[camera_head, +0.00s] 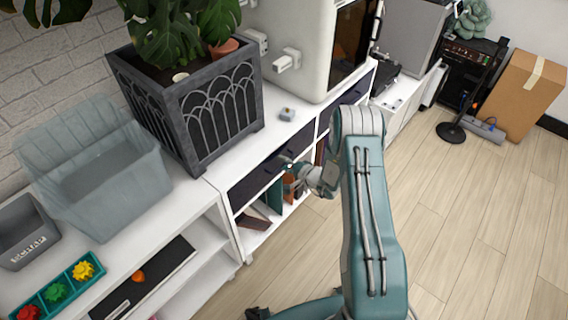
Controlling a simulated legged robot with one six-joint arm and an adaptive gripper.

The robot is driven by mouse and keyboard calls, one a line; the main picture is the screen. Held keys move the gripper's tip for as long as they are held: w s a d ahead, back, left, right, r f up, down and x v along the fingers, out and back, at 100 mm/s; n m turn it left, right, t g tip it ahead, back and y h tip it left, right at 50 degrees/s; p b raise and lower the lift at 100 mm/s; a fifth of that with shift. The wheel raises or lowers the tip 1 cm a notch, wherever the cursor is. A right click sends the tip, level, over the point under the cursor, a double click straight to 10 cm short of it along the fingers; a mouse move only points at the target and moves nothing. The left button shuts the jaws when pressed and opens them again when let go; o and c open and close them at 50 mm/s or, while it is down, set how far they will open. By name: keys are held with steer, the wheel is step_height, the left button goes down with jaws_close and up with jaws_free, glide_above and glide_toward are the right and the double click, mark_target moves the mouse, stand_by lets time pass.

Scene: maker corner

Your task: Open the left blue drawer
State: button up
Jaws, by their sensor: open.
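The left blue drawer (252,184) is a dark navy front in the white cabinet, below the planter. It looks shut, flush with the cabinet. A second dark blue drawer (352,92) sits farther right in the same cabinet. My gripper (287,166) is open, at the front of the left drawer near its middle and right part. My gripper and wrist hide part of the drawer front. The handle cannot be made out, nor whether the fingers touch the drawer.
A dark planter (222,112) with a leafy plant stands on the cabinet top (278,135). A white machine (300,45) stands behind it. A translucent bin (110,195) stands at left. Wooden floor (470,220) is clear at right.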

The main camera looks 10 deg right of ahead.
steer(key=shift+c, duration=0.3)
jaws_close()
steer(key=shift+s, duration=0.1)
steer(key=shift+s+d+f, duration=0.1)
steer(key=shift+s+d, duration=0.2)
steer(key=shift+s, duration=0.1)
steer(key=f+v, duration=0.3)
steer(key=v, duration=1.3)
steer(key=s+f+v, duration=0.1)
steer(key=f+v, duration=0.3)
steer(key=v, duration=1.3)
steer(key=shift+s+d, duration=0.2)
steer(key=shift+d, duration=0.2)
steer(key=shift+o, duration=0.3)
jaws_free()
steer(key=shift+w+d, duration=0.1)
steer(key=shift+r, duration=0.1)
